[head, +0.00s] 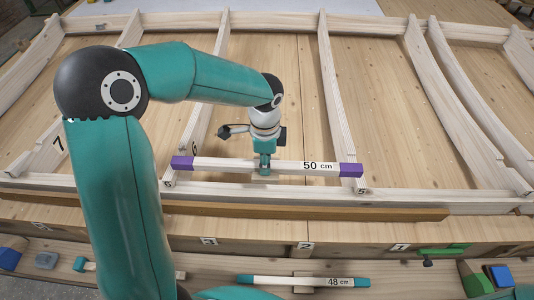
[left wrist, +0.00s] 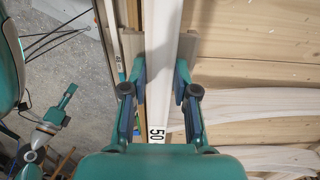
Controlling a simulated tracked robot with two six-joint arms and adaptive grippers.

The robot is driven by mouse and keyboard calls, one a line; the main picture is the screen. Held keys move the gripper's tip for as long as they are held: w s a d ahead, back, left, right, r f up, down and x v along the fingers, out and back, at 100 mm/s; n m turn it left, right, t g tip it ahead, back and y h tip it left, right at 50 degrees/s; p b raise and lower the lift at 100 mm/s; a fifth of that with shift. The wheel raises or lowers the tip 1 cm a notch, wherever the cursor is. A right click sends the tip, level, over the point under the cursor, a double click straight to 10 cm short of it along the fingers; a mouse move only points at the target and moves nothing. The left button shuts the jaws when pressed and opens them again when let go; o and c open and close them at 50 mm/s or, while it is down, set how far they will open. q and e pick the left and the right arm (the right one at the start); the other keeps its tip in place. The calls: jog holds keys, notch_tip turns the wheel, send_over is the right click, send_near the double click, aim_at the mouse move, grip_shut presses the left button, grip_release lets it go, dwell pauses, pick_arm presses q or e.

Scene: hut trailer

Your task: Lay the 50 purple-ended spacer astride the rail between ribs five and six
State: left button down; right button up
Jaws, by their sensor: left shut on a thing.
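The 50 cm spacer (head: 225,164) is a pale bar with purple ends, lying level across the picture. My left gripper (head: 264,168) is shut around its middle from above. In the left wrist view the spacer (left wrist: 160,100) runs between the two fingers (left wrist: 158,92). Its left end overlaps the foot of rib six (head: 202,115), its right end that of rib five (head: 335,100). The pale rail (head: 420,200) runs just below it in the picture; I cannot tell whether they touch. What looks like my right gripper (left wrist: 62,102) shows at the left wrist view's left, jaws unclear.
A 48 cm spacer with teal ends (head: 290,282) lies on the front shelf among numbered places. Blue and green blocks (head: 490,277) stand at the shelf's right, more pieces (head: 45,260) at its left. Rib seven (head: 85,95) stands left, partly behind my arm.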

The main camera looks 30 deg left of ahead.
aim_at(263, 191)
pick_arm(q)
jog(key=shift+s+a+f+b, duration=0.25)
jog(key=shift+f+b, duration=0.25)
jog(key=shift+f, duration=0.15)
jog(key=shift+f+b, duration=1.3)
jog(key=shift+f, duration=0.4)
jog(key=shift+f, duration=0.2)
jog(key=shift+f+b, duration=1)
jog(key=shift+f, duration=0.05)
jog(key=shift+f, duration=0.2)
jog(key=shift+f+b, duration=0.85)
jog(key=shift+f+b, duration=0.6)
jog(key=shift+f, duration=0.1)
